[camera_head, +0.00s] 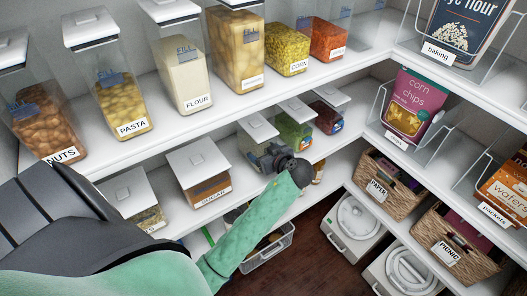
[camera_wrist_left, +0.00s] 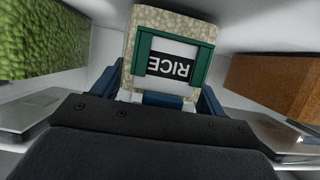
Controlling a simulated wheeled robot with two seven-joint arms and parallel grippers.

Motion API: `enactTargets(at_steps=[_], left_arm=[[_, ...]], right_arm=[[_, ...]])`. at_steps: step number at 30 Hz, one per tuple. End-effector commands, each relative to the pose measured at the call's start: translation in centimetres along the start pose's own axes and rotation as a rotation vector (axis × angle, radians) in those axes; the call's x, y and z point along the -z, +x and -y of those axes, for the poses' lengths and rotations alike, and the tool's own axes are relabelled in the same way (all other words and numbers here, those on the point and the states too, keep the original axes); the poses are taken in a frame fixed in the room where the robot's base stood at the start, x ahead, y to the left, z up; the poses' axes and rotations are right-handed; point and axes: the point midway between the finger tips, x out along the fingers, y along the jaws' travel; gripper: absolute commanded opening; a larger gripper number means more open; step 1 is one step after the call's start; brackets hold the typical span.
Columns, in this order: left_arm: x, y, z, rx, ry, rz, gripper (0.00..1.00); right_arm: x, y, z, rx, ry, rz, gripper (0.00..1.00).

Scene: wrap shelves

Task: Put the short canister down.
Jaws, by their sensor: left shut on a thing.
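The short canister (camera_head: 257,147) has a white lid and clear walls and stands upright at the lower shelf. In the left wrist view it is the RICE canister (camera_wrist_left: 178,62), with pale grains and a green-framed label that appears upside down. My left gripper (camera_wrist_left: 165,98) is shut on it, with a blue finger on each side. In the head view my left gripper (camera_head: 285,161) reaches in from the front and hides part of the canister. I cannot tell whether its base touches the shelf. My right gripper is not in view.
The lower shelf (camera_head: 178,222) also holds a brown sugar canister (camera_head: 200,180) to the left and a green-filled canister (camera_head: 294,128) to the right. The upper shelf (camera_head: 115,165) with tall canisters is close above. Baskets (camera_head: 387,197) stand at the right.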

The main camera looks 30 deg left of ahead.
Motion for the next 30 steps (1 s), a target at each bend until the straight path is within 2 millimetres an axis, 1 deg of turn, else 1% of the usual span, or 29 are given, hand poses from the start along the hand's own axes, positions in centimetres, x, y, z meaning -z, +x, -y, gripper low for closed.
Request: enactTargets(at_steps=[7, 8, 9, 11, 23, 25, 27, 30], left_arm=[[-0.1, 0.1, 0.0, -0.001, -0.002, -0.002, 0.23], [-0.2, 0.1, 0.0, 0.0, 0.0, 0.0, 0.75], [-0.1, 0.1, 0.0, 0.0, 0.0, 0.0, 0.82], [-0.1, 0.1, 0.0, 0.0, 0.0, 0.0, 0.94], [0.1, 0.0, 0.0, 0.0, 0.0, 0.0, 0.94], [-0.1, -0.4, 0.0, -0.001, -0.001, 0.001, 0.94], [-0.2, -1.0, -0.1, -0.002, -0.002, 0.002, 0.94], [-0.3, -2.3, -0.1, -0.002, -0.002, 0.003, 0.94]], right_arm=[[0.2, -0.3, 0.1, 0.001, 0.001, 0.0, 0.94], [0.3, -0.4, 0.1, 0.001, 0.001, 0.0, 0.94], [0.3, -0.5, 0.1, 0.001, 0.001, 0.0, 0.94], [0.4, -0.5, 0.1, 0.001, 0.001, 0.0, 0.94], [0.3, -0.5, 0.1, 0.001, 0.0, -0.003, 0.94], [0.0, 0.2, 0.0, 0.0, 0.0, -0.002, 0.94], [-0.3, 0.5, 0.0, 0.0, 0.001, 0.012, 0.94], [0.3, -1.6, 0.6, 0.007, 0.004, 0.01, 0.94]])
